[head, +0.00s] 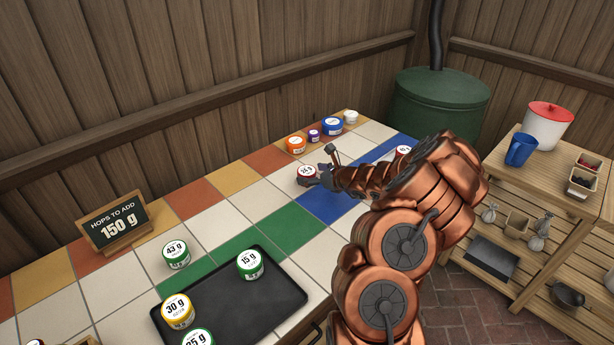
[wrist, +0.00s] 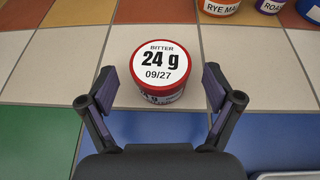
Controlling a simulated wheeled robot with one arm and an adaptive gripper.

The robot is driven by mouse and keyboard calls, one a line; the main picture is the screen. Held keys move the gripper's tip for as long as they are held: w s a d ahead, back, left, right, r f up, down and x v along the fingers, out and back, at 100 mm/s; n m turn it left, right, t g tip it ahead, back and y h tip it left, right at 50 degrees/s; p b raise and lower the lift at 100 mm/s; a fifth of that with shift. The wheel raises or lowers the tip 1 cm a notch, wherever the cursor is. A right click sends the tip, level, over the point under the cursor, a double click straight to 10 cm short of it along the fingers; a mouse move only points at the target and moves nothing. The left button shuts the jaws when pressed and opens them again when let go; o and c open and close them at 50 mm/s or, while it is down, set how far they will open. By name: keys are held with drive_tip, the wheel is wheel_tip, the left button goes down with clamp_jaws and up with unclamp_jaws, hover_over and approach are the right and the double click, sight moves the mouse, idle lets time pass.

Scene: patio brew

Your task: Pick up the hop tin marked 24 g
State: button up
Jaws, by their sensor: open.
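The hop tin marked 24 g (wrist: 157,68) is red with a white round lid label reading BITTER, 24 g, 09/27. It stands upright on a pale tile in the wrist view. My gripper (wrist: 160,90) is open, with one finger to the left of the tin and one to the right. The fingers appear apart from the tin, with gaps on both sides. In the head view my gripper (head: 329,168) is beside a red tin with a white lid (head: 306,171), which it partly covers; its label is too small to read surely.
A black tray (head: 282,300) holds tins marked 15 g (head: 249,264), 30 g (head: 177,311) and 35 g. A 43 g tin (head: 175,254) stands behind it. A sign (head: 115,228) reads HOPS TO ADD 150 g. Orange (head: 295,145) and blue (head: 332,126) tubs stand at the wall.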

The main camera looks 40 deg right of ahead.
sight(302, 173)
drive_tip(key=shift+f+p+x, duration=0.2)
drive_tip(key=shift+p+x, duration=0.3)
drive_tip(key=shift+x, duration=2)
drive_tip(key=shift+s, duration=0.15)
drive_tip(key=c, duration=1.2)
